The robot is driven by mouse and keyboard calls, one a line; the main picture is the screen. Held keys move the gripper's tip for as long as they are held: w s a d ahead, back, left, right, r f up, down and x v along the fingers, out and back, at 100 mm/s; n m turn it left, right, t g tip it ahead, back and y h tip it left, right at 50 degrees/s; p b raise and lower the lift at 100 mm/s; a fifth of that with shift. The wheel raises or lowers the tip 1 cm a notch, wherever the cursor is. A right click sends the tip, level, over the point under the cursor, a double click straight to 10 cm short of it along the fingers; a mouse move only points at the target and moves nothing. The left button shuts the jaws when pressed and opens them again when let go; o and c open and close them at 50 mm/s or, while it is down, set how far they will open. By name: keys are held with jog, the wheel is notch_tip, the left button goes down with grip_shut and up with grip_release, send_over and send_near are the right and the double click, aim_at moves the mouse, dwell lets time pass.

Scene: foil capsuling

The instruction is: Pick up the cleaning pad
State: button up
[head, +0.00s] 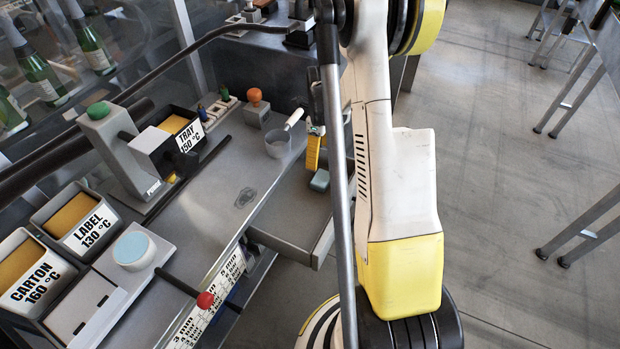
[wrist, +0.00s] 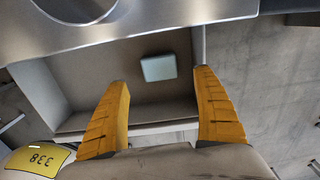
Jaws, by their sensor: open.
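The cleaning pad (head: 320,180) is a small pale blue-green block. It lies in the open drawer (head: 290,231) under the grey worktop. In the wrist view the pad (wrist: 158,67) lies flat on the drawer floor, beyond the fingertips and between their lines. My gripper (head: 315,148) is partly hidden behind my arm in the head view, with an orange finger showing just above the pad. In the wrist view my gripper (wrist: 162,77) has its two orange fingers spread wide with nothing between them. The fingers appear apart from the pad.
The worktop edge (wrist: 180,22) borders the drawer closely. On the worktop stand a metal pot (head: 278,144) with a pale handle, an orange-knobbed stamp (head: 256,104) and labelled bins (head: 75,222). A red-tipped lever (head: 205,299) sticks out at the front.

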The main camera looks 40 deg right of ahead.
aim_at(321, 177)
notch_tip(321, 177, down, 6)
jog(key=shift+d+b, duration=0.1)
jog(key=shift+b, duration=0.95)
jog(key=f+b, duration=0.1)
jog(key=f, duration=0.1)
jog(key=s+f+b, duration=0.1)
jog(key=f+b, duration=0.1)
jog(key=f, duration=0.1)
jog(key=shift+f, duration=0.2)
jog(key=shift+s+r, duration=0.1)
jog(key=shift+r, duration=0.05)
jog(key=c, duration=1.1)
jog(key=shift+o, duration=0.2)
